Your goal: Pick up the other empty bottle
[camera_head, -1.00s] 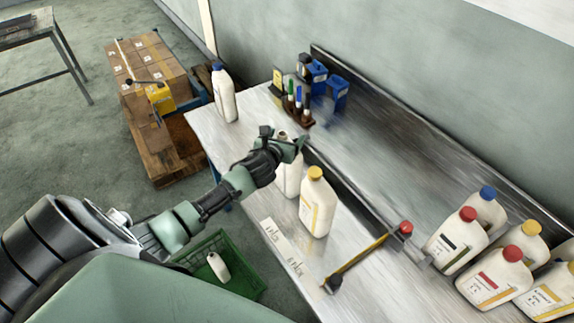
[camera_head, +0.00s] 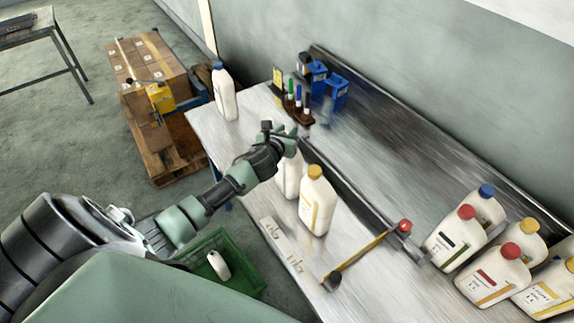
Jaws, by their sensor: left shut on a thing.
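My left gripper (camera_head: 287,148) reaches over the metal table and is shut on a white bottle (camera_head: 290,180) at its top. The gripper hides the bottle's neck, and the bottle looks upright on the table or very near it. A white bottle with a yellow cap (camera_head: 316,205) stands right in front of it. Another white bottle with a blue cap (camera_head: 224,95) stands at the table's far left corner. A white bottle (camera_head: 219,265) lies in the green crate (camera_head: 252,268) on the floor. My right gripper is not in view.
Several filled-looking bottles with red, blue and yellow caps (camera_head: 505,275) crowd the table's right end. Markers and blue containers (camera_head: 336,92) stand at the back. The bare table (camera_head: 390,165) has free room.

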